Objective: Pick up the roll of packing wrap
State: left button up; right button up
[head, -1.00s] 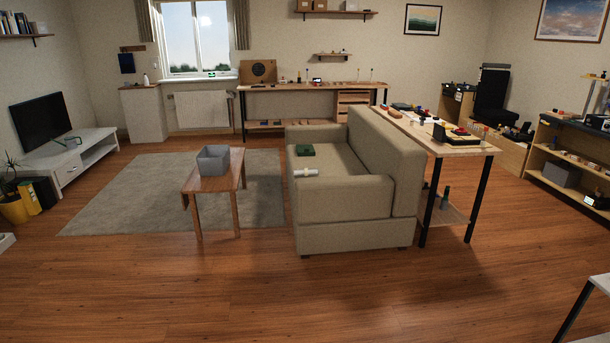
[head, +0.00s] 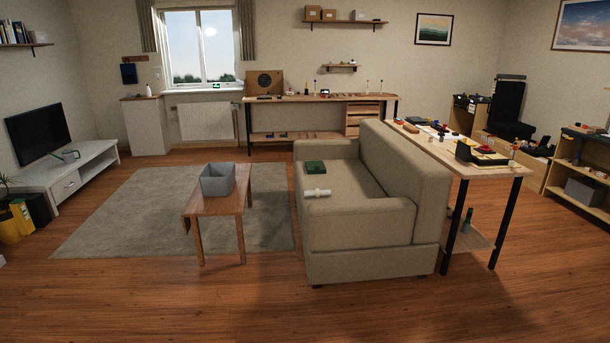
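A small white roll (head: 317,193) with a yellowish band around its middle lies on its side on the sofa, by the near armrest. It looks like the roll of packing wrap. The beige sofa (head: 371,258) stands right of the middle of the room, its seat facing left. Neither of my grippers shows in the head view, and nothing touches the roll.
A dark green box (head: 315,167) lies farther back on the sofa seat. A wooden coffee table (head: 241,202) with a grey bin (head: 217,181) stands left of the sofa. A cluttered table (head: 510,172) stands behind the sofa. The wooden floor (head: 180,300) in front is clear.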

aim_at(324, 192)
jog(key=i+j+u, duration=0.25)
jog(key=i, duration=0.75)
jog(key=i+u, duration=0.25)
jog(key=i, duration=0.75)
